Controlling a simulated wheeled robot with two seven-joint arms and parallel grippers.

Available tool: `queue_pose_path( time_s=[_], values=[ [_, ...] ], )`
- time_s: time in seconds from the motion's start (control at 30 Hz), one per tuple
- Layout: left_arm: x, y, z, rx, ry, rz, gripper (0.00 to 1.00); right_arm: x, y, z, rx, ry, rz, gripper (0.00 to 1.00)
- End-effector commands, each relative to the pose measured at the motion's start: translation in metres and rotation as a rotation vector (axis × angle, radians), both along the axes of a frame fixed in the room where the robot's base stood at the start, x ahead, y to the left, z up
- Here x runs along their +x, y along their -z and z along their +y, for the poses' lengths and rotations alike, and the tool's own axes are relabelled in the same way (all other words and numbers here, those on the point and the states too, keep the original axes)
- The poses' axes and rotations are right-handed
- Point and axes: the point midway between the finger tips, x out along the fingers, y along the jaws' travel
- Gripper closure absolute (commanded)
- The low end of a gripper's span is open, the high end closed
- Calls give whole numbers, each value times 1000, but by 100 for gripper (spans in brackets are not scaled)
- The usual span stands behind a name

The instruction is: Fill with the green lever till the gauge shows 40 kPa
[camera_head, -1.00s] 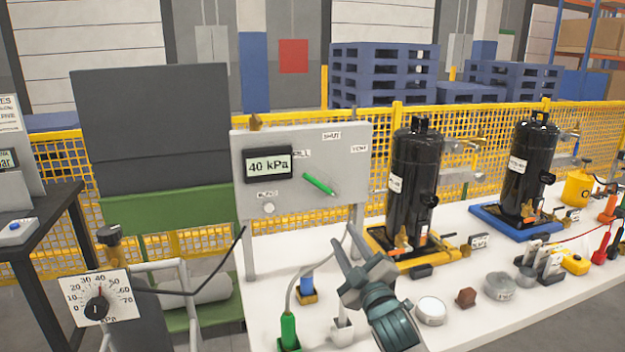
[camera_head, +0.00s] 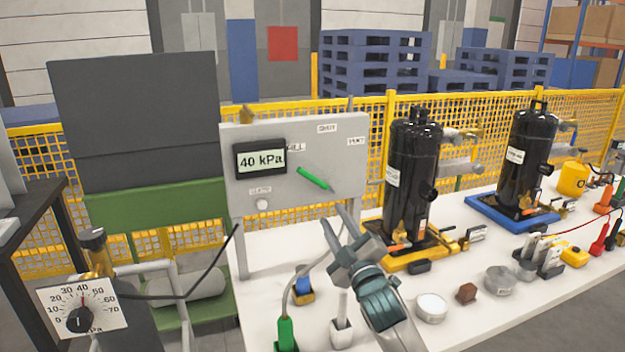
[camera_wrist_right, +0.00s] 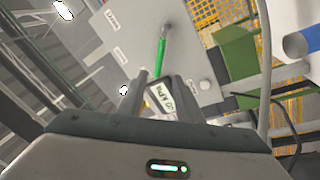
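The grey panel (camera_head: 235,204) bears a digital gauge (camera_head: 260,159) that reads 40 kPa. The green lever (camera_head: 314,179) on the panel slants, its upper-left end toward the FILL label. SHUT and VENT labels are above and to its right. My right gripper (camera_head: 333,216) is open and empty, below the lever and apart from it. In the right wrist view the lever (camera_wrist_right: 161,56) lies beyond the open fingers (camera_wrist_right: 158,88), and the gauge shows between them. My left gripper is not in view.
Two black tanks (camera_head: 411,170) stand on yellow and blue bases to the right. Sockets with a green plug (camera_head: 286,332), round tins and a brown block (camera_head: 466,293) are on the white table.

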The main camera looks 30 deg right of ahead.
Motion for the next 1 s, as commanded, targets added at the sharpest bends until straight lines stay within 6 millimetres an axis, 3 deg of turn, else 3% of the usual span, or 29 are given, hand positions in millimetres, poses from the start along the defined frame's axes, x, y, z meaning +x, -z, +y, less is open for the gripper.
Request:
queue_pose_path(
  time_s=[0.27,0.8,1.0],
  values=[
    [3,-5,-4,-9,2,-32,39,35,-12,-9,1,0,-2,68],
    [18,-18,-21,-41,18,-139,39,125,-35,-30,1,0,0,68],
    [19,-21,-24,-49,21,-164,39,147,-40,-35,1,0,-1,68]
  ],
)
